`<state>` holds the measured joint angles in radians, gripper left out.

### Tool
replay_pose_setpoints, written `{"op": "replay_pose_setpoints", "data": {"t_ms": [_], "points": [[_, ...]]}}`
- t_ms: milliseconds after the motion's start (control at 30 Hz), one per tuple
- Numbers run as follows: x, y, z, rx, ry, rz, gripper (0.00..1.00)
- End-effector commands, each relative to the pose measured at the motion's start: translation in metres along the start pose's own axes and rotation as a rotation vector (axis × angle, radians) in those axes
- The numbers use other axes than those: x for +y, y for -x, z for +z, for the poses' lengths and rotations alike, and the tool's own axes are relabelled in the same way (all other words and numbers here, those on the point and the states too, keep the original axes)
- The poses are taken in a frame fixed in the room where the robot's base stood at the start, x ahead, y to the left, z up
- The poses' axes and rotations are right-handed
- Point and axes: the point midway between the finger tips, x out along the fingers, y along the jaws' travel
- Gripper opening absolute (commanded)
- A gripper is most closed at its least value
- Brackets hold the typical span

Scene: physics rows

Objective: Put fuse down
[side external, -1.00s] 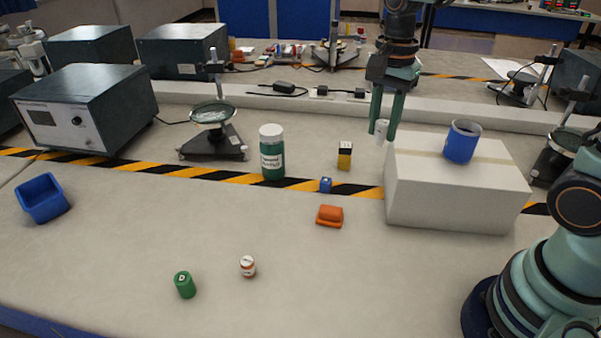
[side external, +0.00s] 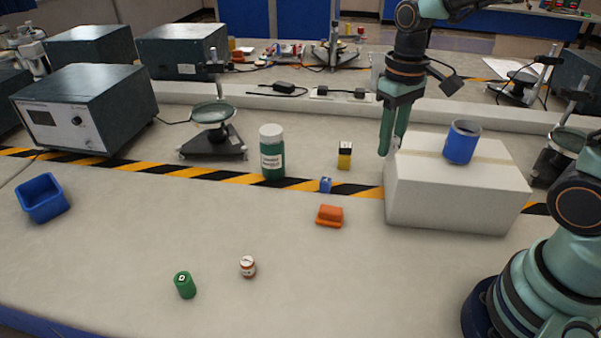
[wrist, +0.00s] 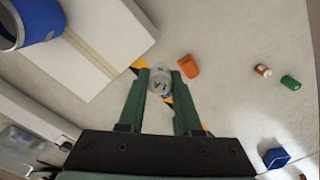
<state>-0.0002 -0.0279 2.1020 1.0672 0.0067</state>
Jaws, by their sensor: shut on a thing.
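The fuse is a small pale grey cylinder (wrist: 158,80) with dark markings on its end. In the wrist view it sits between the two green fingertips of my gripper (wrist: 159,84), which is shut on it. In the side view my gripper (side external: 391,150) points down at the left edge of the white box, with the fuse mostly hidden by the fingers. I cannot tell whether the fuse touches anything below.
The white box (side external: 450,200) carries a blue cup (side external: 462,142). The front table is mostly clear.

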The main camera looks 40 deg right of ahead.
Motion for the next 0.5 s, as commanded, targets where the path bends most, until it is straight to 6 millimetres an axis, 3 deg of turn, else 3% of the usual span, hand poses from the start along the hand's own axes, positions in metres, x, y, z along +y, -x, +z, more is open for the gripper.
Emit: {"op": "replay_pose_setpoints", "data": {"t_ms": [500], "points": [[0.001, 0.032, -0.041, 0.000, -0.512, 0.000, 0.00]]}}
